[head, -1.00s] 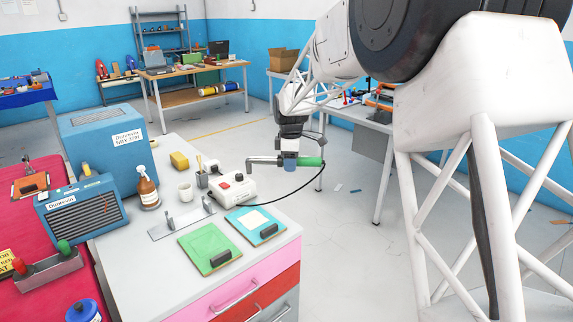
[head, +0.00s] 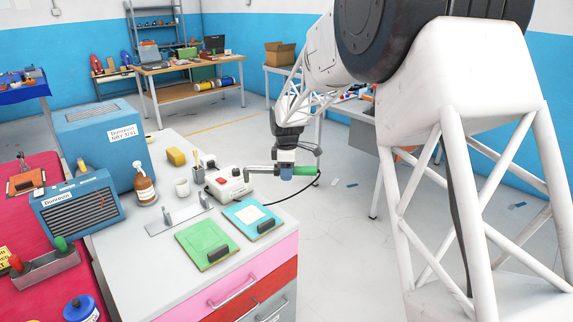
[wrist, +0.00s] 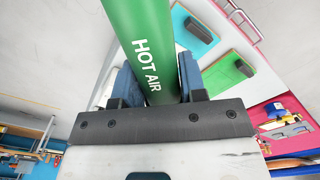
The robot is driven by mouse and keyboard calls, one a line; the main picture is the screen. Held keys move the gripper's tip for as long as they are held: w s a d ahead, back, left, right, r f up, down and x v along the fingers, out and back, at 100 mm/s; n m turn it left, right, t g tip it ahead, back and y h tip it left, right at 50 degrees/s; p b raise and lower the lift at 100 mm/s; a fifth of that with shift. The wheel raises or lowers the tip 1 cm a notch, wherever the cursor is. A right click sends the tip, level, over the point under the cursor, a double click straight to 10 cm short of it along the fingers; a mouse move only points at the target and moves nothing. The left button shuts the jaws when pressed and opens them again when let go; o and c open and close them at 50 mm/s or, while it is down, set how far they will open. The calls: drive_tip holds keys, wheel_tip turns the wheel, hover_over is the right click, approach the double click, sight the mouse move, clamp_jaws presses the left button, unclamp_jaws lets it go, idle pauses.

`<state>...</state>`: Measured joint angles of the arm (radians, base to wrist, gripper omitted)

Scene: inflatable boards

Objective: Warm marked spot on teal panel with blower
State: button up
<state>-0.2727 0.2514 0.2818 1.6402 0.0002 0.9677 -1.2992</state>
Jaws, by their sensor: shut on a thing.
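My gripper (wrist: 160,88) is shut on the green hot air blower (wrist: 140,40), lettered "HOT AIR". In the head view the blower's green handle (head: 305,172) points right and its grey nozzle (head: 260,169) points left, above the white control box's right side. The teal panel (head: 252,219) lies flat on the grey bench top, with a pale square (head: 249,213) on it and a dark block at its lower corner. It also shows in the wrist view (wrist: 195,28). The blower is up and behind the panel, not over its middle.
The green panel (head: 207,244) lies left of the teal one. Right of the bench is open floor.

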wheel_tip(320, 180, down, 7)
idle(0.6)
idle(3.8)
drive_tip(key=shift+r, duration=6.05)
drive_tip(key=shift+a, duration=0.1)
